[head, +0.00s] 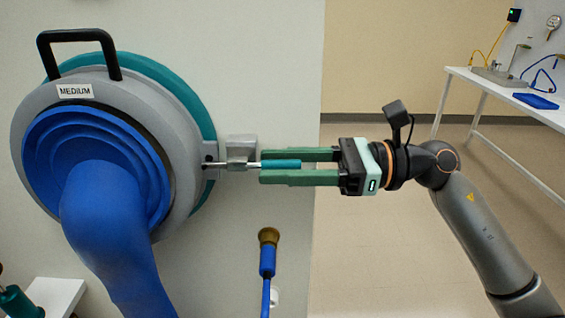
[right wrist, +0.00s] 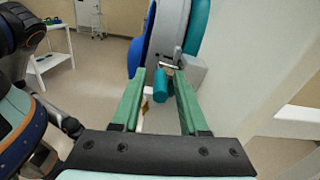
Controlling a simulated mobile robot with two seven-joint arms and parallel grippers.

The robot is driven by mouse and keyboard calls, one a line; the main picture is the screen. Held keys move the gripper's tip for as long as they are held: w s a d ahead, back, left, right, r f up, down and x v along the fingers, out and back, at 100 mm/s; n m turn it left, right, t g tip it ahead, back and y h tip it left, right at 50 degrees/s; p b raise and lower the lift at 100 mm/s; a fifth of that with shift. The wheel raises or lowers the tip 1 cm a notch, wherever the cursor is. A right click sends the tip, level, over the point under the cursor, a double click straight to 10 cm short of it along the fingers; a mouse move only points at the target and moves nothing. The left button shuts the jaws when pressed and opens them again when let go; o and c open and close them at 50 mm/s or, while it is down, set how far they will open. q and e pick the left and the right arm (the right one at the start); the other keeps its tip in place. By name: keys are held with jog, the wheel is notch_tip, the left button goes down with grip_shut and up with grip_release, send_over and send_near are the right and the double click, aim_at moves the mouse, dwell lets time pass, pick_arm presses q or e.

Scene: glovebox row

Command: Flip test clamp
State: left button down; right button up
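The test clamp (head: 240,150) is a grey metal latch at the right edge of the round port marked MEDIUM. Its rod sticks out to the right and ends in a teal handle (head: 283,164). My right gripper (head: 262,167) reaches in from the right with its two green fingers along the handle. In the right wrist view, the handle (right wrist: 160,86) lies between the open fingers (right wrist: 160,72), with a gap on each side.
The port ring (head: 190,120) carries a black handle (head: 80,36) and a blue glove sleeve (head: 115,220). A blue hose with a brass end (head: 268,237) is on the panel below the clamp. A white table (head: 470,78) stands at the right.

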grip_shut()
dwell(1.2)
